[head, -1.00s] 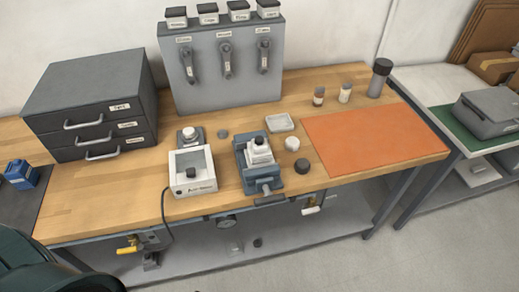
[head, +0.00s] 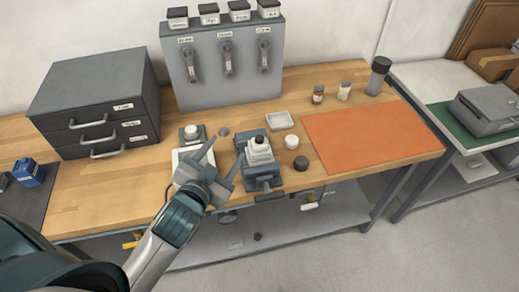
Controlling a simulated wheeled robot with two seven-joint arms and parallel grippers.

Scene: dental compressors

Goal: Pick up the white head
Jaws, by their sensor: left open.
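Several white parts lie near the middle of the wooden bench, and I cannot tell for certain which is the head. A white round piece (head: 291,142) stands right of the grey-blue vise (head: 263,179). Another white round knob (head: 193,131) is on a small grey device behind the white box (head: 181,161). My left gripper (head: 226,150) is open and empty, left of the vise, with its fingers pointing away from me. My right gripper is out of view.
A dark round cap (head: 301,163) and a white tray (head: 279,121) lie near the vise. An orange mat (head: 370,138) on the right is clear. Grey drawers (head: 95,105) stand at left and a grey panel (head: 225,65) with handles behind.

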